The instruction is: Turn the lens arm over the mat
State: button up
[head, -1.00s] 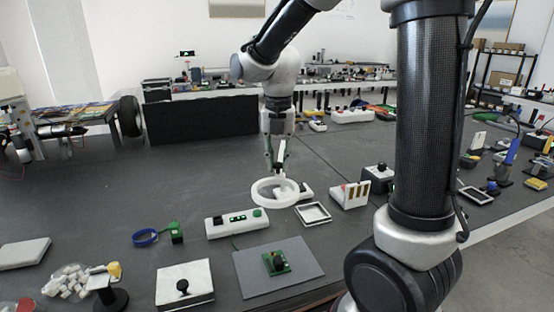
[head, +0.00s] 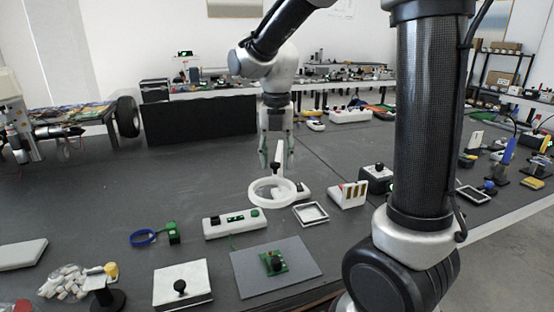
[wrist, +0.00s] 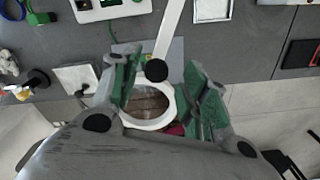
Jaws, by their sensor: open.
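The lens arm's white ring (head: 273,192) is in the middle of the head view, beyond the grey mat (head: 304,262), with the white controller box between them. In the wrist view the ring (wrist: 169,117) shows between the finger tips, with the white arm (wrist: 169,35) running up from it and a black knob (wrist: 156,71) where they meet. A green circuit board (head: 276,262) lies on the mat. My gripper (head: 277,163) is open above the ring's far side, its fingers to either side of the knob. Whether they touch it I cannot tell.
The white controller box (head: 235,224) stands in front of the ring. A white square frame (head: 311,214) and a slotted white block (head: 347,195) are to the right. A blue loop (head: 143,238) lies left. Open dark tabletop spreads left of my gripper.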

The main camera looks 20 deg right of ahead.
notch_tip(320, 180, up, 11)
dwell(0.3)
jog(key=shift+r, duration=0.1)
jog(key=s+d+f+m+t, duration=0.2)
jog(key=s+d+m, duration=0.2)
jog(key=s+m, duration=0.5)
jog(key=s+d+f+m+t, duration=0.2)
jog(key=s+d+m, duration=0.3)
jog(key=m, duration=1.6)
jog(key=s+f, duration=0.1)
jog(key=s, duration=0.4)
jog(key=shift+s+f+m, duration=0.15)
jog(key=shift+s+m, duration=0.05)
jog(key=shift+m, duration=0.1)
